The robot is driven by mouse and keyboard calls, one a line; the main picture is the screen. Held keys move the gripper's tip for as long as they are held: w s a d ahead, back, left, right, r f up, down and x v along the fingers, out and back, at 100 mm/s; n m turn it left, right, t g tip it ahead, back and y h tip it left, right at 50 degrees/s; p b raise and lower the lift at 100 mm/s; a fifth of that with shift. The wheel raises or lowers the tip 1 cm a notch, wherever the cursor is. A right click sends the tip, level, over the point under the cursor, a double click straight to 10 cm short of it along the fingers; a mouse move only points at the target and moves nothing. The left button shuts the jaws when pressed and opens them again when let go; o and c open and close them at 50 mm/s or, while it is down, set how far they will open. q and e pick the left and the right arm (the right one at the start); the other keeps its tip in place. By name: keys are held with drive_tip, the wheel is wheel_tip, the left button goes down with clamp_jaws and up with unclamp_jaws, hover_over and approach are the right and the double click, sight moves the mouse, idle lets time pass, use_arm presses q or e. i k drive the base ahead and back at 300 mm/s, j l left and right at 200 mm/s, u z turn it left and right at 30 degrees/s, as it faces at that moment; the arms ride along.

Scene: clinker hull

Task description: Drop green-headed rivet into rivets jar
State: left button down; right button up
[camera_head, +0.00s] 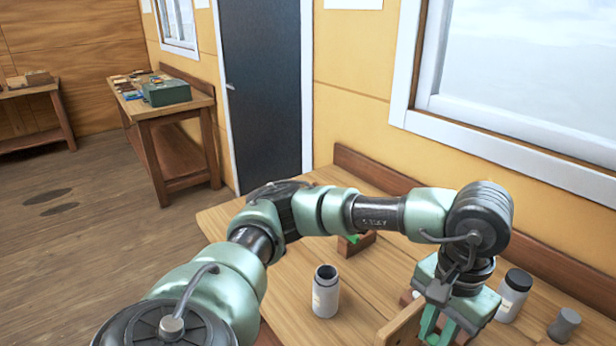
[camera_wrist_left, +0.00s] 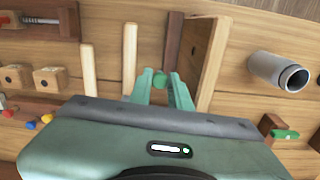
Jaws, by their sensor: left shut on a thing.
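My left gripper (camera_head: 430,324) is low over the workbench at the right in the head view. In the left wrist view its fingers (camera_wrist_left: 161,84) are shut on a small green-headed rivet (camera_wrist_left: 160,78); only the green head shows between the fingertips. A pale open jar (camera_head: 325,294) with a dark rim and a label stands upright on the bench, left of the gripper. It also shows in the left wrist view (camera_wrist_left: 275,70), at the right and apart from the gripper. Its label is too small to read. My right gripper is not in view.
An upright wooden board (camera_wrist_left: 207,62) stands between gripper and open jar. A black-topped jar (camera_head: 514,294) and a grey cylinder (camera_head: 564,324) are right of the gripper. A wooden block (camera_head: 357,243) with a green piece lies behind the jar. Several coloured pegs (camera_wrist_left: 31,124) lie left.

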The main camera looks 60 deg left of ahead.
sight(325, 307)
drive_tip(key=k+u, duration=0.2)
drive_tip(key=u, duration=0.25)
drive_tip(key=k+j+u, duration=0.15)
drive_tip(key=u, duration=0.3)
drive_tip(key=i+j+u, duration=0.2)
drive_tip(key=i, duration=0.15)
drive_tip(key=i+u, duration=0.2)
drive_tip(key=i, duration=0.1)
